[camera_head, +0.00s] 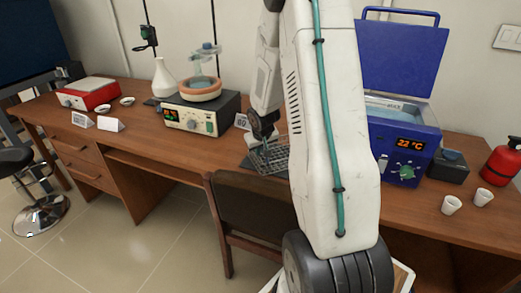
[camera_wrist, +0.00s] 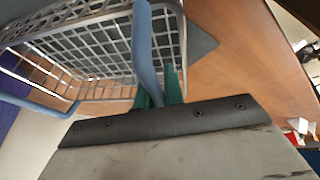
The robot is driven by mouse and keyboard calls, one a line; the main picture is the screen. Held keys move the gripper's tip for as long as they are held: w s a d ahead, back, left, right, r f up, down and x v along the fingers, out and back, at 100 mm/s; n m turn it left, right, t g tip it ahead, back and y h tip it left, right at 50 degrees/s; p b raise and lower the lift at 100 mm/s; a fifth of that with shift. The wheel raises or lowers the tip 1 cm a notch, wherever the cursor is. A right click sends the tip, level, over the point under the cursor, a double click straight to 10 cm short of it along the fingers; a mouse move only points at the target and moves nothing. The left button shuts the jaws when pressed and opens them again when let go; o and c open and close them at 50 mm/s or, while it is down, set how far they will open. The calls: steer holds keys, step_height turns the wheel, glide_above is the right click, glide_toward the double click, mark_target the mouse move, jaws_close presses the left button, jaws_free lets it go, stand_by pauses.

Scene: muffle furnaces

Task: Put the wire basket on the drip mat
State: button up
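The wire basket (camera_head: 276,160) is a grey metal grid in the middle of the bench, partly hidden behind my arm. In the wrist view the basket (camera_wrist: 90,52) shows close up, with blue-coated handles. My gripper (camera_wrist: 160,88) has its green fingers on either side of one blue handle and appears shut on it. In the head view my gripper (camera_head: 264,139) points down at the basket. The dark drip mat (camera_head: 248,164) lies under the basket; a bare corner shows in the wrist view (camera_wrist: 203,40). I cannot tell whether the basket touches the mat.
A blue water bath (camera_head: 403,160) with a raised lid stands right of the basket. A heating unit (camera_head: 200,115) with a round vessel stands to the left. A chair (camera_head: 245,215) is in front of the bench. Two white cups (camera_head: 451,205) and a red extinguisher (camera_head: 502,162) are at the right.

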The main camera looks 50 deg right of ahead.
steer(key=o, duration=0.4)
steer(key=v, duration=1.2)
steer(key=s+a+r+n+y, duration=0.1)
steer(key=s+a+r, duration=0.35)
steer(key=a, duration=0.35)
steer(key=s+a+r+n, duration=0.1)
steer(key=s+a+r, duration=0.2)
steer(key=a+r, duration=0.45)
steer(key=s+a+r, duration=0.1)
steer(key=s+a, duration=0.3)
steer(key=s, duration=0.1)
steer(key=s+a+n+g+y, duration=0.1)
steer(key=s+a, duration=0.3)
steer(key=s, duration=0.1)
steer(key=s+a+r+n+g+y, duration=0.1)
steer(key=s+a, duration=0.4)
steer(key=s, duration=0.1)
steer(key=shift+r, duration=0.35)
